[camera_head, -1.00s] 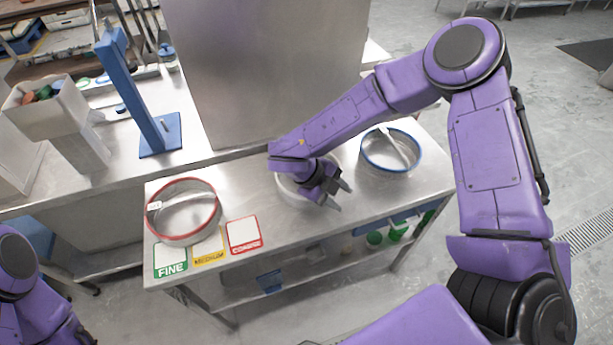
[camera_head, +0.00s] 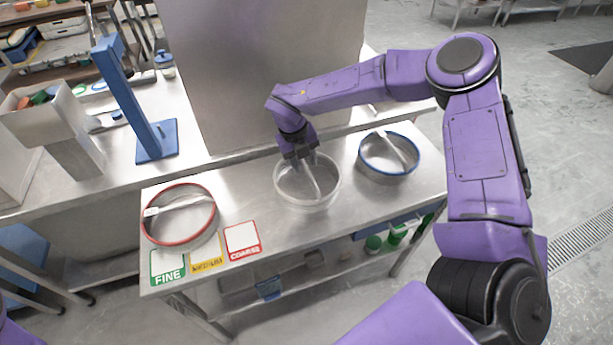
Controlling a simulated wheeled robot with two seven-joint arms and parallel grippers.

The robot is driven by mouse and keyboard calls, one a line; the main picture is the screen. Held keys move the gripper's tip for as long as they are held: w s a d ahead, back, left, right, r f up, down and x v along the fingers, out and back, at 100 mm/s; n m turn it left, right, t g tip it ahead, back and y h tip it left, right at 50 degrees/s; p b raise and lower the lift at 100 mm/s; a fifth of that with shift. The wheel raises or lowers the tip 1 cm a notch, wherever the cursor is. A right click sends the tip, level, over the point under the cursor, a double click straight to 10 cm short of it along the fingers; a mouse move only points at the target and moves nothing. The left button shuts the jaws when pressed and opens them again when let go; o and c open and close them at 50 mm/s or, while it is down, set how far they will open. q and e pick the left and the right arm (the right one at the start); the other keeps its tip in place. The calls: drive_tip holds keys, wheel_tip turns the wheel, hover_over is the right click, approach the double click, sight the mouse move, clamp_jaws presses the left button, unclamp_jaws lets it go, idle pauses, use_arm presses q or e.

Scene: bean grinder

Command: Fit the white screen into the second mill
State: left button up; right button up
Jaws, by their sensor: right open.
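The white screen (camera_head: 281,197) is a round, shallow ring with a pale rim and a light bar across it. It sits on the steel table in the middle of the camera_head view. My right gripper (camera_head: 301,160) points down over the far side of its rim, near the upper end of the bar. It is open; I cannot tell whether its fingers touch the bar. My left gripper is out of view; only a sliver of my left arm shows at the bottom left corner. I cannot make out which thing is the second mill.
A red-rimmed screen (camera_head: 184,243) lies at the table's left and a blue-rimmed screen (camera_head: 388,177) at its right. FINE (camera_head: 167,268), MEDIUM (camera_head: 207,255) and COARSE (camera_head: 242,239) cards lie along the front edge. A blue stand (camera_head: 130,100) and a big grey metal panel (camera_head: 265,70) stand behind.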

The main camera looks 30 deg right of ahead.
drive_tip(key=shift+d+f, duration=0.2)
drive_tip(key=shift+f, duration=0.25)
clamp_jaws()
drive_tip(key=shift+r, duration=0.1)
idle(1.0)
